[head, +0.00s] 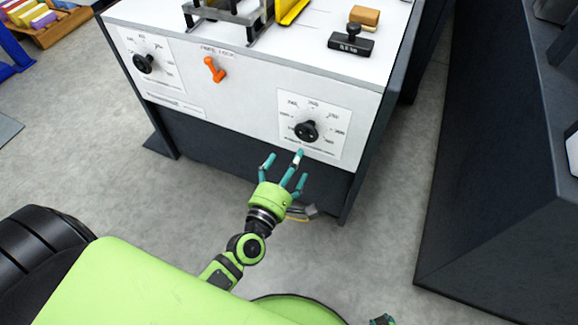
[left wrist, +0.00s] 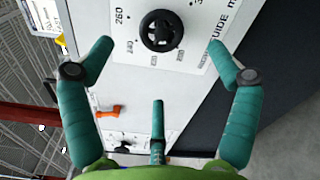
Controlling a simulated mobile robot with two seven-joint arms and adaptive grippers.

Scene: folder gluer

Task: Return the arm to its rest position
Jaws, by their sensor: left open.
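My left gripper (head: 286,166) is a green hand with three teal fingers. It is open and empty in front of the machine's front panel, just below the right black dial knob (head: 306,132). In the left wrist view the fingers (left wrist: 158,70) are spread, and the same knob (left wrist: 161,31) shows beyond and between them, with a visible gap around it. The fingers appear apart from the knob. A small teal and green piece at the bottom edge of the head view looks like part of my right gripper (head: 383,320); its fingers are mostly cut off.
The white panel (head: 235,105) also carries a left dial knob (head: 144,63) and an orange lever (head: 214,69). A black stamp-like block (head: 351,41) stands on top. A dark cabinet (head: 500,170) stands at right. Grey floor is free left of my arm.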

